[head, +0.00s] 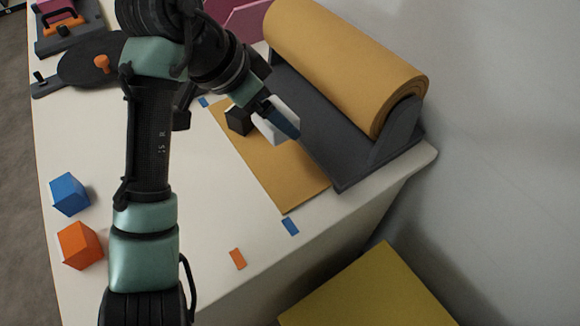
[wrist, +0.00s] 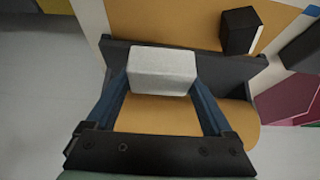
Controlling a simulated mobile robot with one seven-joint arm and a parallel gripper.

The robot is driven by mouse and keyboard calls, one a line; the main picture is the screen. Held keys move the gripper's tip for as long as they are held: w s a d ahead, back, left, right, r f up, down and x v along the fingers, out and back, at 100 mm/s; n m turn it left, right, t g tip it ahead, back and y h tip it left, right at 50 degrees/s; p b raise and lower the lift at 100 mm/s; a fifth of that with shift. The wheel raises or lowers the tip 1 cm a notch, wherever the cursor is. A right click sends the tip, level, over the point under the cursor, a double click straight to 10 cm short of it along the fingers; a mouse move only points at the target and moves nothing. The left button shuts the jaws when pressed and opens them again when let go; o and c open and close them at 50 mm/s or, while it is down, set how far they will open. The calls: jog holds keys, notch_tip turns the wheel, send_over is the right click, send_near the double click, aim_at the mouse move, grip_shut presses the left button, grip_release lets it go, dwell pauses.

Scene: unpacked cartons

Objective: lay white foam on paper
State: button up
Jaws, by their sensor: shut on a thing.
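The white foam (wrist: 162,71) is a pale block between the blue fingers of my gripper (wrist: 163,85) in the wrist view. In the head view the foam (head: 272,124) is partly hidden behind a blue finger of my gripper (head: 280,121). The gripper is shut on it. The paper (head: 277,170) is a flat brown sheet drawn from a roll, and the foam appears over its right part, near the roll holder. I cannot tell whether the foam touches the paper.
A black block (head: 238,119) stands on the paper left of the foam. The brown roll (head: 345,60) sits in a dark holder (head: 345,165) at right. Blue (head: 69,193) and orange (head: 79,245) cubes stand on the white table's left side. A yellow surface (head: 370,292) lies below the table edge.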

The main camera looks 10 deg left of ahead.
aim_at(283, 159)
jog(key=shift+s+a, duration=0.1)
jog(key=shift+a, duration=0.15)
jog(key=shift+f, duration=0.25)
notch_tip(283, 159, down, 9)
jog(key=b, duration=0.2)
jog(key=shift+f+b, duration=0.1)
jog(key=shift+b, duration=0.2)
jog(key=shift+f, duration=0.1)
jog(key=o, duration=1)
jog(key=shift+o, duration=0.2)
